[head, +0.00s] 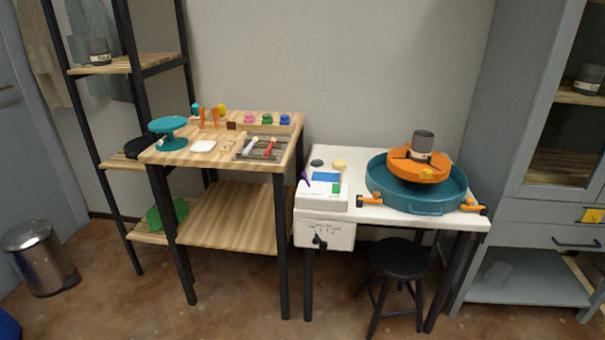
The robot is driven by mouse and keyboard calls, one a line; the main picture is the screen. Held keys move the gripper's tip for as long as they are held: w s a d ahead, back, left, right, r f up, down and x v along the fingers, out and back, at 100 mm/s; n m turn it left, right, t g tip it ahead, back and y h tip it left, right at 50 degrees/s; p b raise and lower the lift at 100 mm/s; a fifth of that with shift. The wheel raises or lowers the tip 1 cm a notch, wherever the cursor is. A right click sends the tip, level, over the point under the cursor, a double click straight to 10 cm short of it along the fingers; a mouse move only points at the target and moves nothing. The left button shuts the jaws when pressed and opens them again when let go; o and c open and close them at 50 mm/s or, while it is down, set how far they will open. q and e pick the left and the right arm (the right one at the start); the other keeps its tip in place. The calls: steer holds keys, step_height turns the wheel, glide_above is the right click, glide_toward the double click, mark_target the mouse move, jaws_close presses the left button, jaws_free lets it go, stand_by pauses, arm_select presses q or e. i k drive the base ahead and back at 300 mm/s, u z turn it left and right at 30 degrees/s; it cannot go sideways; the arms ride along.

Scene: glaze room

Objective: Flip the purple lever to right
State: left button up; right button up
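The purple lever (304,177) is small in the head view. It stands at the back left of the white control box (322,203) on the left part of the white pottery-wheel table. It seems to lean to the left, but it is too small to be sure. A blue panel (326,177) and a green piece (336,188) are just right of it. Neither of my grippers is in view, and nothing touches the lever.
A teal basin (409,206) with an orange wheel head (405,168) fills the table's right side. A wooden tool table (222,162) stands to the left. A black stool (400,258) is below in front.

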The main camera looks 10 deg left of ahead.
mark_target(304, 175)
steer(key=z, duration=0.3)
steer(key=i, duration=1.2)
steer(key=u, duration=0.35)
